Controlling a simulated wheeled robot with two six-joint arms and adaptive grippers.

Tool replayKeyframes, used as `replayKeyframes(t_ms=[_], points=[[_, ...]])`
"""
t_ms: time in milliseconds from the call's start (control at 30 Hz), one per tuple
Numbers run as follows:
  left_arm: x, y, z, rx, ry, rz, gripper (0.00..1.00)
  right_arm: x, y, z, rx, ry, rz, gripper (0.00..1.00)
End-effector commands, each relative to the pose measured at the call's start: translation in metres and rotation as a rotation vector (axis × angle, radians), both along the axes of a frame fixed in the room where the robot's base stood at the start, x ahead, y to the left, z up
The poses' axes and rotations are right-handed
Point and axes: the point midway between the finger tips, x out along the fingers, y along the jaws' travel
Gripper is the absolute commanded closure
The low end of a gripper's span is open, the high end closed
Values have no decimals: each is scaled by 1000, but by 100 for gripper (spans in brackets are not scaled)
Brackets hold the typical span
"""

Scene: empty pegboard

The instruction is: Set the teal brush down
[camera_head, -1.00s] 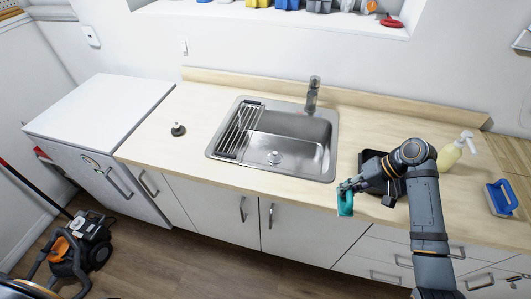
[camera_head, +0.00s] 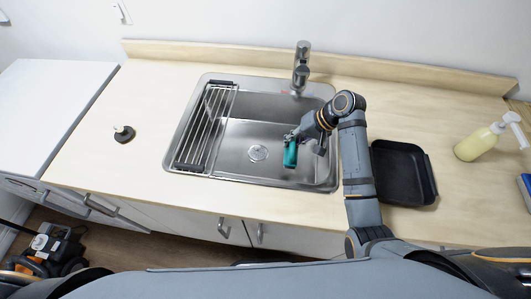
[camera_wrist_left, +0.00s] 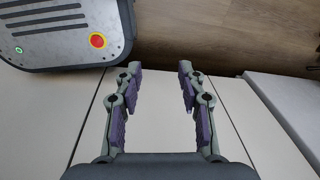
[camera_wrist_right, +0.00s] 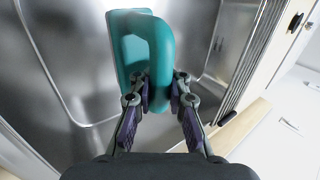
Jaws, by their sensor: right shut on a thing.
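The teal brush (camera_head: 291,153) is held by my right gripper (camera_head: 301,138) over the right part of the steel sink (camera_head: 232,143). In the right wrist view the brush (camera_wrist_right: 160,60) sits between the two fingers (camera_wrist_right: 160,92), which are shut on its handle. The sink's basin shows below and around it there. I cannot tell how far the brush is above the basin floor. My left gripper (camera_wrist_left: 158,90) shows in the left wrist view with its fingers wide apart and nothing between them; it is not in the head view.
A black tray (camera_head: 428,190) stands right of the sink, beside my right arm. A soap bottle (camera_head: 477,145) is farther right. A wire rack (camera_head: 205,125) covers the sink's left side. The faucet (camera_head: 302,65) rises behind the basin. A sink plug (camera_head: 124,134) lies on the left counter.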

Motion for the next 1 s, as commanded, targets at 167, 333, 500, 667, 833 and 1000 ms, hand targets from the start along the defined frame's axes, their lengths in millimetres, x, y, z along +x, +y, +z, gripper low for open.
replayKeyframes(t_ms=[167,333,500,667,833,1000], points=[[-10,4,-12,4,15,-1,60,1,11,-13,5,-2,-23,100],[-3,16,-7,20,3,-6,60,0,11,-22,3,3,-24,100],[16,18,-2,22,-25,-9,60,0,11,-58,3,4,-25,100],[16,16,-1,20,-25,-8,60,1,11,-74,3,0,-24,100],[8,10,-2,13,-13,-5,60,0,10,-88,2,3,-24,100],[5,9,-1,11,-8,-5,60,0,11,-110,3,0,-24,100]])
